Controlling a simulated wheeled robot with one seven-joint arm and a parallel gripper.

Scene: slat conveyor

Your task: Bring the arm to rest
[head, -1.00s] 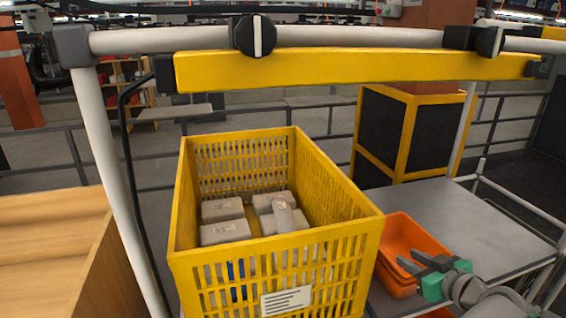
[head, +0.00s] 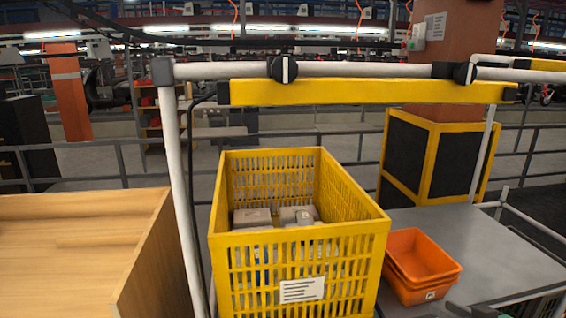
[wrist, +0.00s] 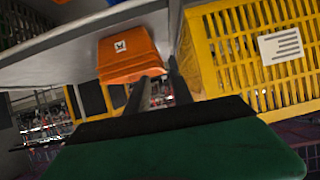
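My gripper shows in the wrist view (wrist: 160,88) as two dark fingers with a gap between them, above a green body. It is open, and no object shows between the fingers. In the head view only a small dark part of it shows at the bottom edge, right of the yellow crate. In the wrist view the fingers point toward the orange bins (wrist: 130,52), with the yellow crate (wrist: 225,60) to their right. No contact with either can be seen.
The yellow crate (head: 300,250) holds several grey boxes (head: 252,217). Orange nested bins (head: 420,262) stand right of it on a grey table (head: 490,240). A wooden surface (head: 70,235) is at left. A yellow beam (head: 370,92) on a white pipe frame crosses above.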

